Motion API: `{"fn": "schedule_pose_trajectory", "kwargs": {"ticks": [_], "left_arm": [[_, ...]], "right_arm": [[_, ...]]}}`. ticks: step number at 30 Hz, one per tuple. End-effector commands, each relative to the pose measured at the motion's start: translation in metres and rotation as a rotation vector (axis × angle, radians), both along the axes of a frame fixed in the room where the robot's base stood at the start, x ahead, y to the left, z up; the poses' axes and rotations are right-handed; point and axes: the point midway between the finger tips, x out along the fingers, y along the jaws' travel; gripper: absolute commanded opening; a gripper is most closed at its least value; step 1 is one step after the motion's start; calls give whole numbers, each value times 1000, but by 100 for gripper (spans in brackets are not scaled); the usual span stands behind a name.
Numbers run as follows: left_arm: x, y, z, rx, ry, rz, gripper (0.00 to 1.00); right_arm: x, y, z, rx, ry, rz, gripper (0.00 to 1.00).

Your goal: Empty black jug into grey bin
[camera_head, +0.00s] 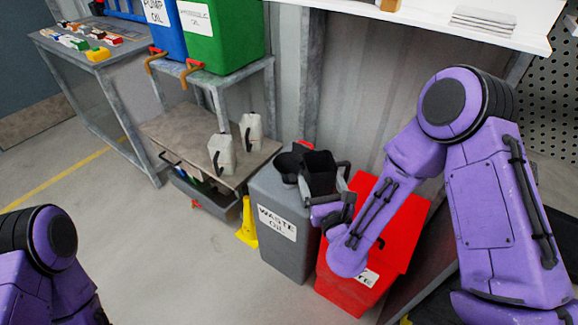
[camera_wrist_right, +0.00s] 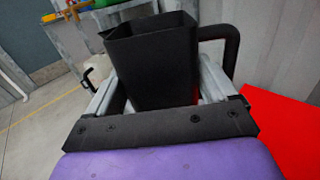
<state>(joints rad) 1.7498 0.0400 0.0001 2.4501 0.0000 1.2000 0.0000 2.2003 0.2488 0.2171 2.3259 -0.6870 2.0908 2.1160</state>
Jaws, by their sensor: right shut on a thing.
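The black jug (camera_head: 319,174) is held above the right part of the grey bin, which is labelled WASTE OIL (camera_head: 272,195). My right gripper (camera_head: 330,208) is shut on the jug. In the right wrist view the jug (camera_wrist_right: 152,65) stands between the two fingers (camera_wrist_right: 160,90), close to upright, with its open rim up and its handle at the right. A black funnel-like opening (camera_head: 288,165) sits on top of the bin, just left of the jug. What is inside the jug cannot be seen. Of my left arm only purple links show; its gripper is out of view.
A red bin (camera_head: 402,232) stands right of the grey bin, under my right arm. Two pale jugs (camera_head: 221,154) stand on a low shelf (camera_head: 170,130) at left. A yellow cone (camera_head: 247,225) stands by the grey bin. Green (camera_head: 232,50) and blue containers stand above. The floor at left is clear.

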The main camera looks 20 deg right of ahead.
Motion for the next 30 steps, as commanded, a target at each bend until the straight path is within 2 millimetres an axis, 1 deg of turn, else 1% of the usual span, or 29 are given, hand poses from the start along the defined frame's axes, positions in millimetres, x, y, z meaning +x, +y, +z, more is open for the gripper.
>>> {"fn": "schedule_pose_trajectory", "kwargs": {"ticks": [1,9,14,20,23,27,30], "left_arm": [[0,0,-7,0,0,0,0],[0,0,-27,0,0,0,0],[0,0,-39,0,0,0,0],[0,0,-49,0,0,0,0],[0,0,-57,0,0,0,0],[0,0,-67,0,0,0,0],[0,0,-72,0,0,0,0]], "right_arm": [[5,-3,-6,4,-2,-9,43],[34,-24,-24,9,-6,-49,43],[49,-40,-33,9,-6,-74,43],[76,-54,-41,19,-12,-53,43],[90,-65,-48,20,-12,-42,43],[111,-87,-57,15,-12,-29,43],[121,-103,-62,9,-7,-25,43]]}}
